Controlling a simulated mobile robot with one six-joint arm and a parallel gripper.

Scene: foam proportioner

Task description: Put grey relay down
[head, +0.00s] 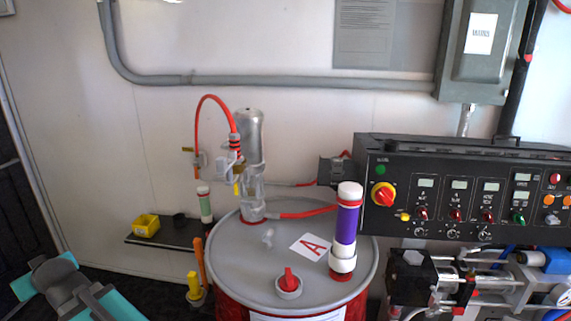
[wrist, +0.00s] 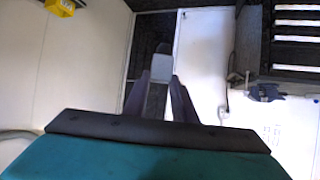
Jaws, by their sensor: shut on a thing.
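My gripper (wrist: 162,84) shows in the wrist view, its two dark fingers reaching forward from a dark bar. It is shut on the grey relay (wrist: 161,66), a small light-grey block with a darker grey end, held between the fingertips. The relay appears in front of a dark strip and a white panel, and I cannot tell how far it is from any surface. In the head view only teal and grey parts of my arm show at the lower left. The relay cannot be made out there.
A red drum with a grey lid (head: 255,275) stands in the middle, carrying a purple cylinder (head: 346,225) and a red-knobbed cap (head: 289,284). A yellow bin (head: 146,225) sits on a dark shelf (head: 170,238) at the left. A black control panel (head: 450,185) is at the right.

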